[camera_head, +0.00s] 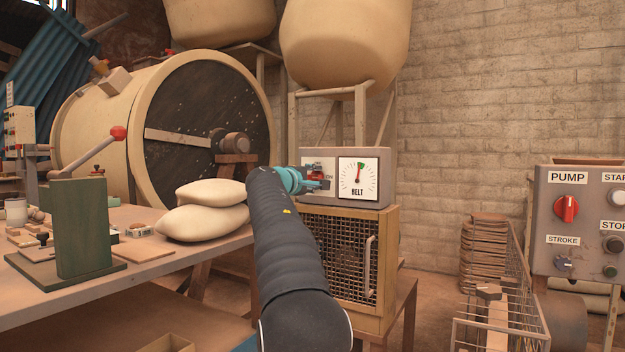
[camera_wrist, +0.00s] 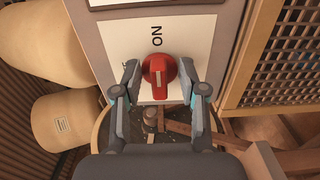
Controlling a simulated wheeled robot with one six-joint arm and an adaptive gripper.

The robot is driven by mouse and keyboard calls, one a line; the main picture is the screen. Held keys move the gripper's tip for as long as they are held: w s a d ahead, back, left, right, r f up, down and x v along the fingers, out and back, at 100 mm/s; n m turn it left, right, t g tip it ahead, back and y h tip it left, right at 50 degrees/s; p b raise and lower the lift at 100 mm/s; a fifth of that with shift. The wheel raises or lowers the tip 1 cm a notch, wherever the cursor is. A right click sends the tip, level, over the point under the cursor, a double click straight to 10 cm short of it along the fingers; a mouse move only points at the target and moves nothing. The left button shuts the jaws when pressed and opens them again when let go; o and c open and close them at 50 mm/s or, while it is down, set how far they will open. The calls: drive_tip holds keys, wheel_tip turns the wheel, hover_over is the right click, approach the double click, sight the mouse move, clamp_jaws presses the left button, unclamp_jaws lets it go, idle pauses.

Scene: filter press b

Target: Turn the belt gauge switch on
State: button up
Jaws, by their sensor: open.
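The belt gauge box (camera_head: 377,201) is a grey housing with a white dial marked BELT (camera_head: 358,178) and a switch plate to the dial's left. In the wrist view my gripper (camera_wrist: 160,80) is open, with one finger on each side of the red knob. I cannot tell whether the fingers touch it. Any OFF label is hidden.
The gauge box stands on a wooden cabinet with a mesh door (camera_head: 345,255). A table with pale sacks (camera_head: 205,215) and a green lever stand (camera_head: 82,228) is at left. A pump panel (camera_head: 585,220) and a wire rack (camera_head: 500,320) are at right.

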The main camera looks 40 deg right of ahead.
drive_tip(key=v, duration=1.2)
drive_tip(key=shift+f, duration=0.1)
wheel_tip(320, 180, down, 15)
drive_tip(key=a+m+g+y, duration=0.1)
drive_tip(key=a+y, duration=0.1)
drive_tip(key=y, duration=0.3)
drive_tip(key=s+a+f+m+y+p, duration=0.1)
drive_tip(key=s+a+f+y+p, duration=0.15)
drive_tip(key=s+a+f, duration=0.4)
drive_tip(key=s+a+f+y+p, duration=0.2)
drive_tip(key=s+a+y, duration=0.1)
drive_tip(key=s+a, duration=0.4)
drive_tip(key=s+a+f+m+y+p, duration=0.1)
drive_tip(key=s+a+f+y+p, duration=0.1)
drive_tip(key=s+a, duration=0.6)
drive_tip(key=s+a+f+m+y+p, duration=0.1)
drive_tip(key=s+a+f+y+p, duration=0.1)
drive_tip(key=s+a, duration=0.6)
drive_tip(key=shift+s+f+y+p, duration=0.4)
drive_tip(key=shift+s+y, duration=0.65)
drive_tip(key=shift+s, duration=1.9)
